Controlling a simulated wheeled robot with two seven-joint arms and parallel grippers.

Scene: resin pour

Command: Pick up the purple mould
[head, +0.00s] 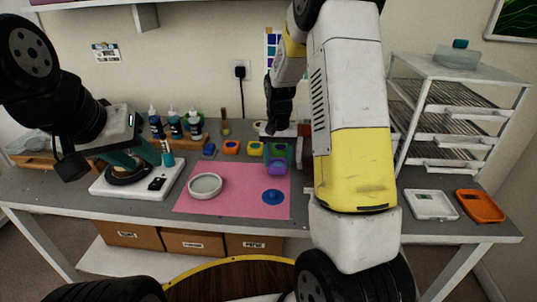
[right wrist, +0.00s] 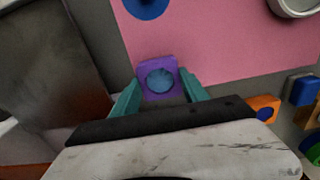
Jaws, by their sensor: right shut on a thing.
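The purple mould (head: 277,169) is a small square block by the back edge of the pink mat in the head view. The right wrist view shows the mould (right wrist: 145,69) with a round blue centre, between my teal fingers. My right gripper (right wrist: 160,92) is shut on it, with a finger on each side. I cannot tell whether the mould touches the table. My left gripper (head: 143,156) is above the white scale at the left, away from the mould; its finger opening is unclear.
The pink mat (head: 235,207) holds a white round dish (head: 205,186) and a blue round piece (head: 273,197). An orange mould (head: 231,147) and a blue mould (head: 209,150) stand behind it. Bottles (head: 175,126) stand back left. A wire rack (head: 450,115) stands at the right.

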